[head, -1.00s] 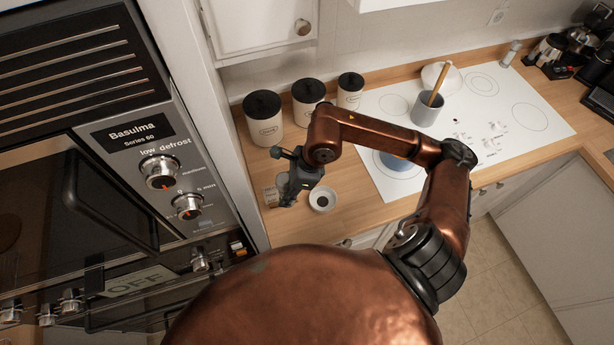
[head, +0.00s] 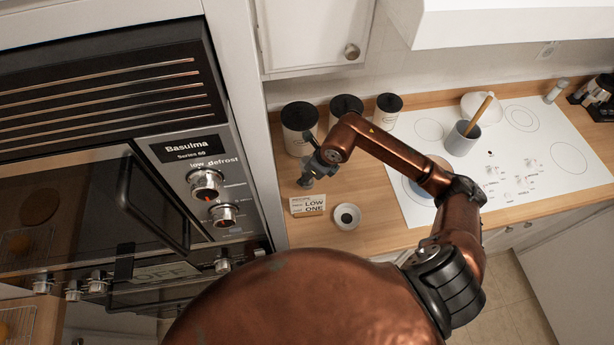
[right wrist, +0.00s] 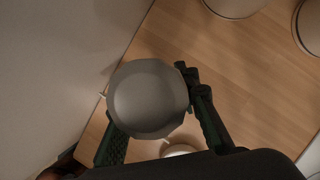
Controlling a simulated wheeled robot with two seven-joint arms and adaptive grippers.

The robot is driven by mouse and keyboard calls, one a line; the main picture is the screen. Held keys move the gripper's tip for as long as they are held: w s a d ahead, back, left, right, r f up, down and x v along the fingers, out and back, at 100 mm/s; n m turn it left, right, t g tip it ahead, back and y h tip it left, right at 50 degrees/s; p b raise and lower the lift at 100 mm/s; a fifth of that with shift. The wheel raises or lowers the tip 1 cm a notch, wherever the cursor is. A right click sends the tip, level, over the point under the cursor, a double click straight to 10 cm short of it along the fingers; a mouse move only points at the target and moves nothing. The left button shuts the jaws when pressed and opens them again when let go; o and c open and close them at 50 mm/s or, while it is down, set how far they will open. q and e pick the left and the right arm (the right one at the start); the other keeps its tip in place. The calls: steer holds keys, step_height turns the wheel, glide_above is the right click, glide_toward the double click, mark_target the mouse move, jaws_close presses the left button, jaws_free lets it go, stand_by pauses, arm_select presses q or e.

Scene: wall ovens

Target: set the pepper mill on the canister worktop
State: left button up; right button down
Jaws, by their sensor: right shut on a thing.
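My right gripper (head: 314,164) is over the wooden canister worktop (head: 375,228), just in front of the canisters. In the right wrist view it is shut on a grey, faceted round-topped thing, which I take to be the pepper mill (right wrist: 148,98). The mill fills the space between the two fingers (right wrist: 155,125), seen end-on. In the head view the mill is mostly hidden by the gripper; I cannot tell whether its base touches the worktop. My left gripper is not in view.
Dark-lidded canisters (head: 300,130) stand behind the gripper. A small card reading LOW ONE (head: 307,204) and a small white round dish (head: 347,216) are in front. The oven column (head: 205,150) borders the left. A white cooktop (head: 500,160) with a grey pot (head: 462,138) lies right.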

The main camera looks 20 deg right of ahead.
steer(key=w+f, duration=0.1)
steer(key=w+d+f, duration=0.1)
steer(key=f, duration=0.1)
steer(key=shift+w+f, duration=0.25)
steer(key=shift+w, duration=0.15)
step_height(320, 180, down, 2)
steer(key=shift+f+p, duration=0.1)
steer(key=shift+p, duration=0.7)
steer(key=shift+f, duration=0.3)
steer(key=shift+f, duration=0.1)
steer(key=c, duration=1.5)
jaws_free()
